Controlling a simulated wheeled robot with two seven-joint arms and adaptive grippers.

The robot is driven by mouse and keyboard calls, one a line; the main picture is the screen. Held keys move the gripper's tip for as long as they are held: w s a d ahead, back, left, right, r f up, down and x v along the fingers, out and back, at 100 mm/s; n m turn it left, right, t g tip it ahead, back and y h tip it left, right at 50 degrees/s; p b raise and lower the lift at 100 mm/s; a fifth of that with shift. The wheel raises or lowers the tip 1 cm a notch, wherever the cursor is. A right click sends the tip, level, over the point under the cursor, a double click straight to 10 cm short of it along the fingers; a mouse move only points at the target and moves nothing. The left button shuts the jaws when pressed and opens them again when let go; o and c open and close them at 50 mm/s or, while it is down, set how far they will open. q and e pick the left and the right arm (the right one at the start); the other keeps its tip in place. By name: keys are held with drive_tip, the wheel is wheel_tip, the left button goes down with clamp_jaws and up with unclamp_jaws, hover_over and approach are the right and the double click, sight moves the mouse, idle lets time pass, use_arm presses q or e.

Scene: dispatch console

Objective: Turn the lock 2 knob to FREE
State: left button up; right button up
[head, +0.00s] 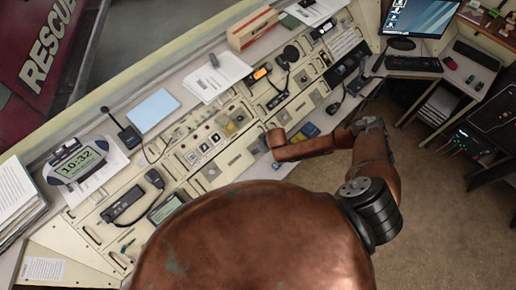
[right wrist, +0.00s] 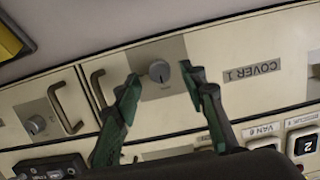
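In the right wrist view a round grey knob (right wrist: 159,71) sits on a silver plate on the cream console panel, left of the "COVER 1" label. My right gripper (right wrist: 161,76) is open, with one dark green finger on each side of this knob and a visible gap to it. A second grey knob (right wrist: 35,124) sits on another silver plate at the lower left. No lock number or FREE mark is readable, so I cannot tell which knob is lock 2. In the head view my copper right arm reaches over the console; its gripper is not clearly visible. My left gripper is not in view.
Metal handles (right wrist: 65,108) stand between the two knobs.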

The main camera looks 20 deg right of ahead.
drive_tip(key=shift+x, duration=0.85)
drive_tip(key=shift+c, duration=0.4)
